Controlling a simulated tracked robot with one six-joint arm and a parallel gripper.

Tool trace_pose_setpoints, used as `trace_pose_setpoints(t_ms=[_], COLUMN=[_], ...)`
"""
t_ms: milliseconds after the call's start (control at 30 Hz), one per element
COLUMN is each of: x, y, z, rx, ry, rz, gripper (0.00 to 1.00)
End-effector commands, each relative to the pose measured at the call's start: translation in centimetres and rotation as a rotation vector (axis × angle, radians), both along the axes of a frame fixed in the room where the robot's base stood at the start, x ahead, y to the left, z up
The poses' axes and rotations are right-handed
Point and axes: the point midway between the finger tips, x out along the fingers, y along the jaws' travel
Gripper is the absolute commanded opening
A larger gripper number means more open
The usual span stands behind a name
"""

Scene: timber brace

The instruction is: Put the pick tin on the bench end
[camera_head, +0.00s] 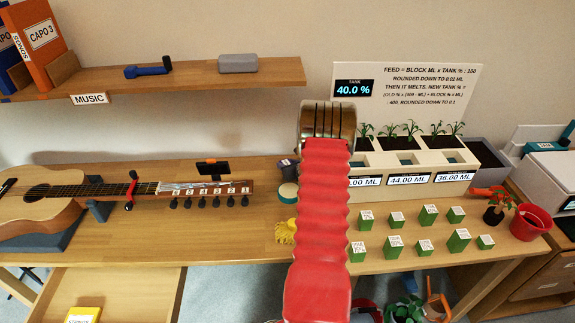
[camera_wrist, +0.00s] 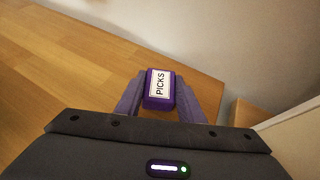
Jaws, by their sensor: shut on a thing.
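The pick tin (camera_wrist: 158,90) is a small purple box with a white "PICKS" label. In the wrist view it sits between the two fingers of my gripper (camera_wrist: 160,84), which is shut on it. Beyond it is a wooden surface (camera_wrist: 80,70) with its edge and corner near the tin. I cannot tell whether the tin touches the wood. In the head view my red arm covers the middle, and the tin cannot be made out. The bench (camera_head: 245,225) runs across the head view.
A guitar (camera_head: 40,210) lies on the left of the bench. Green labelled blocks (camera_head: 395,247), a planter (camera_head: 440,160) and a red pot (camera_head: 530,222) stand on the right. A shelf (camera_head: 200,78) hangs above. An open drawer (camera_head: 130,290) juts out front left.

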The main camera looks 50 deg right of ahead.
Motion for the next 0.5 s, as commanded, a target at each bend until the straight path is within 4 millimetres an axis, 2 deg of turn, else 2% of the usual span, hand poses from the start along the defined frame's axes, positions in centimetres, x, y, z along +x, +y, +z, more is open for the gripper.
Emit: trace_pose_setpoints(t_ms=[67,100,367,500], x=[-0.02,-0.02,-0.03,-0.03], y=[0.00,0.00,-0.01,-0.01], z=[-0.11,-0.17,-0.12,-0.12], rx=[0.000,0.001,0.000,0.000], ry=[0.000,0.000,0.000,0.000], rz=[0.000,0.000,0.000,0.000], gripper=[0.13,0.35,0.53,0.53])
